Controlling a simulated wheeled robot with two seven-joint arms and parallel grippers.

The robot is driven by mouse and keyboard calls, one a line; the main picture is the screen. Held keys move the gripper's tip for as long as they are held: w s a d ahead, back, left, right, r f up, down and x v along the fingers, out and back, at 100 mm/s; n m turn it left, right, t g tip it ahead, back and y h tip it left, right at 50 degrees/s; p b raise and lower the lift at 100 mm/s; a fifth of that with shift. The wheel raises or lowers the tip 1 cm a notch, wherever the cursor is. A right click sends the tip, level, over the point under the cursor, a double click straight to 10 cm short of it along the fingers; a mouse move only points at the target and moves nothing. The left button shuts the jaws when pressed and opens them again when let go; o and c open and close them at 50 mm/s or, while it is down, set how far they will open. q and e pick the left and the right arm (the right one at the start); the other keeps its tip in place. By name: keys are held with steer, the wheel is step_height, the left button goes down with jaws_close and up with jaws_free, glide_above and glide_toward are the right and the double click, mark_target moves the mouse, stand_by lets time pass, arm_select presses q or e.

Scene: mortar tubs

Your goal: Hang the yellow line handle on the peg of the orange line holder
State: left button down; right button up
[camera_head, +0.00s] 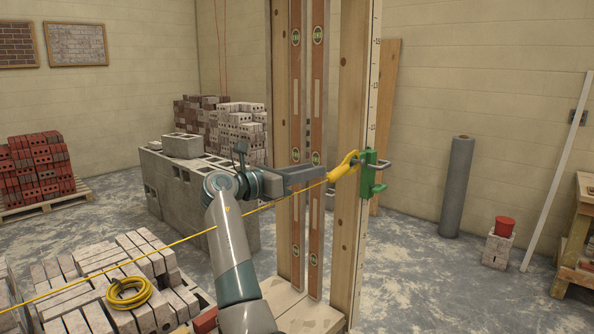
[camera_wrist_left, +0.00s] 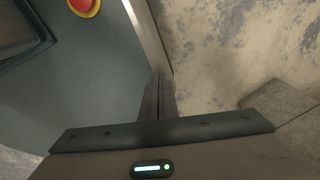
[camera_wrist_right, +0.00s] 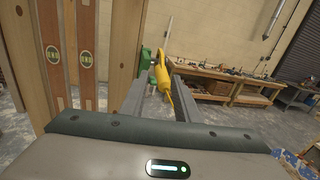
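The yellow line handle (camera_head: 343,168) is tilted, its upper loop end against the left side of the line holder (camera_head: 367,176), which looks green here, not orange. The holder is fixed on an upright post. I cannot tell whether the loop is around a peg. My right gripper (camera_head: 322,176) is just left of the handle. In the right wrist view its fingers (camera_wrist_right: 160,92) stand apart, with the handle (camera_wrist_right: 161,78) at and beyond the tips and the holder (camera_wrist_right: 146,64) behind. My left gripper (camera_wrist_left: 158,88) is shut and empty, away from the handle.
A taut yellow line (camera_head: 180,241) runs from the handle to the lower left. A yellow coil (camera_head: 129,293) lies on pale bricks. Two spirit levels (camera_head: 317,110) stand left of the post (camera_head: 352,120). A block stack (camera_head: 165,190) stands behind my right arm.

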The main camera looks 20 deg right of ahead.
mark_target(344, 168)
steer(key=p+x, duration=0.3)
steer(key=x, duration=0.8)
steer(key=shift+d+p, duration=0.3)
steer(key=shift+p, duration=0.05)
steer(key=shift+w+d, duration=0.15)
steer(key=shift+d, duration=0.3)
steer(key=shift+c, duration=0.6)
jaws_close()
steer(key=shift+w+d+r+p, duration=0.2)
steer(key=shift+d+r+p, duration=0.1)
steer(key=shift+d+p, duration=0.4)
steer(key=shift+s+p, duration=0.15)
steer(key=shift+p, duration=0.2)
steer(key=shift+s+d+p, duration=0.35)
steer(key=shift+s+p, duration=0.55)
steer(key=shift+s, duration=0.05)
steer(key=shift+s+d+p, duration=0.3)
steer(key=shift+s+p, duration=0.6)
